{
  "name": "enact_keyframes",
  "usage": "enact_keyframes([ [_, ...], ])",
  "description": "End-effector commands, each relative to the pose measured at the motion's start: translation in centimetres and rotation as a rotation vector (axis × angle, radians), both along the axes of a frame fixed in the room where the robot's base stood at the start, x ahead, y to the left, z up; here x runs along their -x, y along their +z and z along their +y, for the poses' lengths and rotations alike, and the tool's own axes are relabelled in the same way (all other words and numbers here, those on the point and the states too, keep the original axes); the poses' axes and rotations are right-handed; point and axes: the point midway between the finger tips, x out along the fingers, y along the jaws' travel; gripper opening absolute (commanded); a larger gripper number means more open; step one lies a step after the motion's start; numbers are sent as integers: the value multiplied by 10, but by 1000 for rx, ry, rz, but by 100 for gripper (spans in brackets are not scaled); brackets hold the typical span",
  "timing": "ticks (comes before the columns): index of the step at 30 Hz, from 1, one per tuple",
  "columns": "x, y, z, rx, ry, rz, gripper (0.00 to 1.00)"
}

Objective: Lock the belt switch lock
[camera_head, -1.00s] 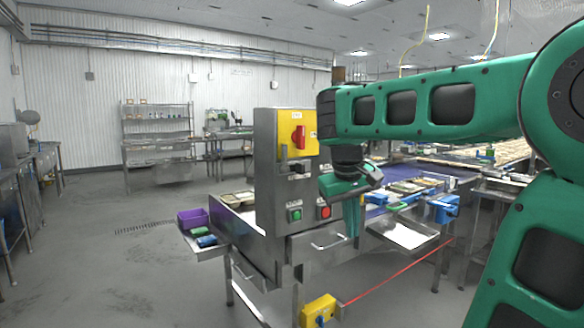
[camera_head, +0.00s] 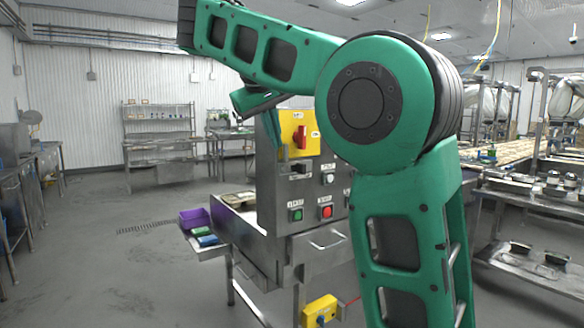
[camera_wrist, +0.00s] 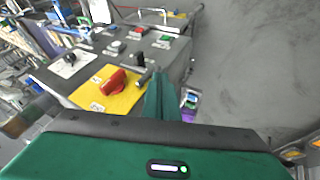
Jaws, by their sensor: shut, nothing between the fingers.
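The grey control box (camera_head: 285,222) bears a yellow plate (camera_head: 313,143) with a red rotary switch (camera_head: 300,137). The red handle stands roughly upright in the head view. At the plate's lower left is a small grey metal lock piece (camera_head: 285,155), partly covered by my fingers; its exact position is hard to tell. The wrist view also shows the yellow plate (camera_wrist: 103,94), the red switch (camera_wrist: 113,81) and a metal lever (camera_wrist: 145,75) beside my fingers. My gripper (camera_head: 277,150) is shut and empty at the box's upper left edge. I cannot tell if it touches the lock piece.
Below are a black-handled selector (camera_head: 299,168), a green button (camera_head: 296,215) and a red button (camera_head: 326,212). A purple bin (camera_head: 194,218) sits on a side tray at left. Open floor lies left of the box.

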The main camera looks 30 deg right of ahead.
Motion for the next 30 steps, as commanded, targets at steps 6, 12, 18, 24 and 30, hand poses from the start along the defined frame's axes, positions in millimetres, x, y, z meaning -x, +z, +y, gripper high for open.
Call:
enact_keyframes([
  [6,2,-3,-3,-4,-16,2,0],
  [12,0,-8,-7,-5,-20,4,0],
  [18,-3,-14,-11,-6,-17,4,0],
  [24,-6,-19,-13,-4,-15,1,0],
  [30,-13,-34,-22,-1,-14,2,0],
])
